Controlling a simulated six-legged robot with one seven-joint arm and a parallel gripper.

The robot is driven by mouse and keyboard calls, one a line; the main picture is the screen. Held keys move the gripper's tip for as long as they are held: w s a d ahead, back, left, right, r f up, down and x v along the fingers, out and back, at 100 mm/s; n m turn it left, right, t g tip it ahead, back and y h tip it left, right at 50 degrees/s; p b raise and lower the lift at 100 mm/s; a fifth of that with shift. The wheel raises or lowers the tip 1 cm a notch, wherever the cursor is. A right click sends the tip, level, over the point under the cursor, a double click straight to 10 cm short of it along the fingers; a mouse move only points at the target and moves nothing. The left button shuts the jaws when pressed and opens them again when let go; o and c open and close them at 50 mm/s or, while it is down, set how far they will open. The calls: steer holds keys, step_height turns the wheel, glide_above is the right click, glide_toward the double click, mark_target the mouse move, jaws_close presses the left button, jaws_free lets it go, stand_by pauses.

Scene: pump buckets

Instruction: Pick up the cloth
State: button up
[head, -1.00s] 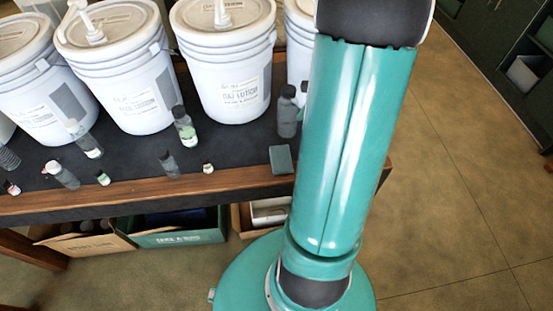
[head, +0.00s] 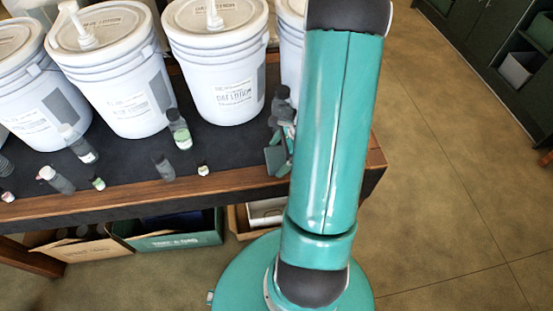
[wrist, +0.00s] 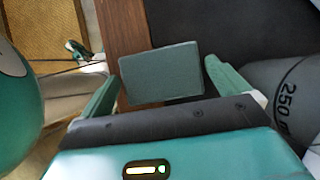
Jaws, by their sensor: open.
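The cloth (wrist: 160,73) is a flat grey-green rectangle. In the wrist view it lies at the wooden edge of the bench, partly on the wood and partly on the dark top. My gripper (wrist: 160,76) is open, with one green finger on each side of the cloth. It is not closed on it, and I cannot tell how high the fingertips are above the bench. In the head view the cloth (head: 274,159) shows small at the bench's front edge, beside my gripper (head: 284,142), which is partly hidden behind my arm.
A grey bottle marked 250 (wrist: 280,80) stands close to the right finger. Several small bottles, such as a green-labelled one (head: 180,130), and large white pump buckets (head: 220,70) stand on the bench (head: 130,192). Boxes (head: 170,235) sit underneath. Floor is clear at right.

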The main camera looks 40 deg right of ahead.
steer(key=c, duration=0.8)
